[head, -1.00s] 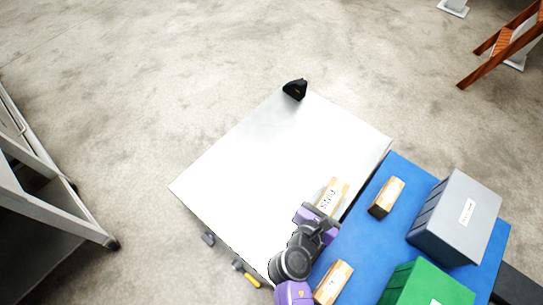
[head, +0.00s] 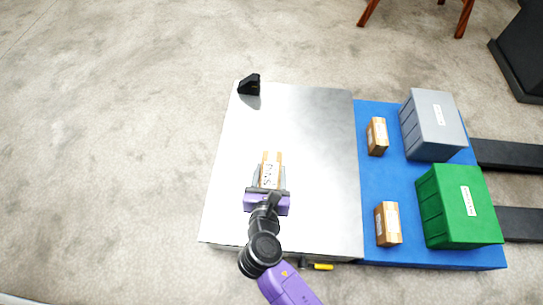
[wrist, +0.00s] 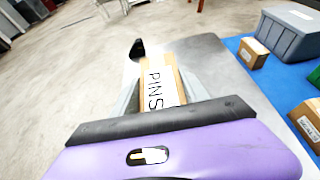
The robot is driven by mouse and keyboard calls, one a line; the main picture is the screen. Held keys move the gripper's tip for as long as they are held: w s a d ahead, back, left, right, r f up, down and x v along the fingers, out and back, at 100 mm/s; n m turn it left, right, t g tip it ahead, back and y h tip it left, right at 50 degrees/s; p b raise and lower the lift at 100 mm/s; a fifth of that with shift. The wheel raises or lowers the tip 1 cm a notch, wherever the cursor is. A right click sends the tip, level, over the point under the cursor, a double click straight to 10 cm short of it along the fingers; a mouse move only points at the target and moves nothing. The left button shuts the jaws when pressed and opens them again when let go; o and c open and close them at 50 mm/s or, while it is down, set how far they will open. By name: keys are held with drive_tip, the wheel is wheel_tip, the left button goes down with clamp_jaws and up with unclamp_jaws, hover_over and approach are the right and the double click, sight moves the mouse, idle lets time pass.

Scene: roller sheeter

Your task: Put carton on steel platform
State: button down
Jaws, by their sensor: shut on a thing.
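A brown carton (head: 271,168) with a white label is between the fingers of my gripper (head: 270,182). In the wrist view the carton (wrist: 160,85) shows the word PINS on its label. My gripper is shut on it, with a grey finger on each side. The carton is over the middle of the steel platform (head: 310,140), a flat pale metal top; I cannot tell whether it touches the surface. The carton's near end is hidden by my gripper.
A blue surface (head: 372,190) adjoins the platform on the right. It bears two other cartons, one far (head: 377,137) and one near (head: 388,224), a grey bin (head: 430,125) and a green bin (head: 458,205). A black object (head: 249,84) stands at the platform's far left corner. Bare platform surrounds the carton.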

drive_tip(key=shift+a+f, duration=0.15)
drive_tip(key=shift+f, duration=0.15)
wheel_tip(320, 180, down, 20)
drive_tip(key=b, duration=1.2)
drive_tip(key=shift+r, duration=0.35)
drive_tip(key=c, duration=0.6)
unclamp_jaws()
drive_tip(key=shift+s+f, duration=0.1)
drive_tip(key=shift+f, duration=0.1)
drive_tip(key=shift+p+v, duration=2.9)
drive_tip(key=shift+v, duration=3.15)
